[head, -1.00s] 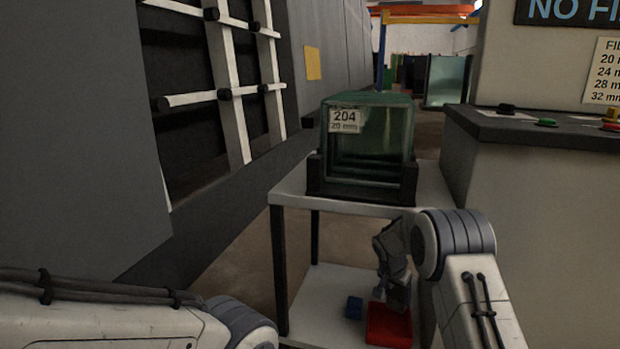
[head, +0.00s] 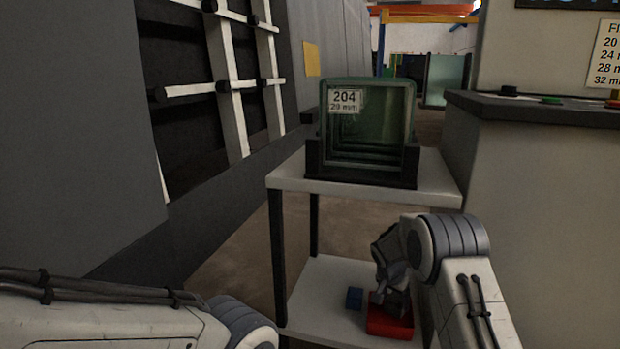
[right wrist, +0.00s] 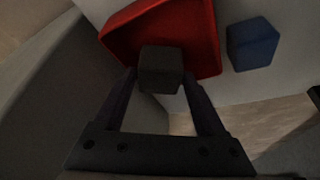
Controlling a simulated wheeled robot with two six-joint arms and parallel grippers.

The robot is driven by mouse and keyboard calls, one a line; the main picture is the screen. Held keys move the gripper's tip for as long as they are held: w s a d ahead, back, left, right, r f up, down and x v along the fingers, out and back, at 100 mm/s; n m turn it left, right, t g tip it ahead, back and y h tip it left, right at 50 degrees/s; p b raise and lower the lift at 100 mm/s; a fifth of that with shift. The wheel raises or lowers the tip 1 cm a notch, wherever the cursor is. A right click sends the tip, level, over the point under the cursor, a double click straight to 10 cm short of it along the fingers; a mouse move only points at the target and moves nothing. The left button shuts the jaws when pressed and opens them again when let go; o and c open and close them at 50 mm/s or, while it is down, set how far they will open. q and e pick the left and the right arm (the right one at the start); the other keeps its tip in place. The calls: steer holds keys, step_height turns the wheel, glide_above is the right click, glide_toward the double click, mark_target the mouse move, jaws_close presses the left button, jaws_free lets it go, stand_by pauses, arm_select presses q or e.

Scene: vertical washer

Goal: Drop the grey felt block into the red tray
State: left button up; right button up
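The grey felt block (right wrist: 160,68) is between the two fingertips of my right gripper (right wrist: 160,76) in the right wrist view, and the fingers appear closed on its sides. The block overlaps the red tray (right wrist: 204,24) near its rim; its height above the tray floor is unclear. In the head view the right gripper (head: 393,304) is over the red tray (head: 388,329) on the lower shelf, and the block cannot be made out there. My left arm enters at the lower left; its gripper is out of view.
A blue block (head: 354,298) lies on the lower shelf (head: 325,310), left of the tray; it also shows in the right wrist view (right wrist: 252,43). Glass panes labelled 204 (head: 367,125) stand in a black holder on the upper shelf. A grey cabinet (head: 510,190) stands close on the right.

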steer(key=shift+o, duration=1.3)
steer(key=p+v, duration=0.3)
steer(key=v, duration=0.4)
steer(key=shift+r, duration=0.2)
steer(key=shift+a, duration=0.1)
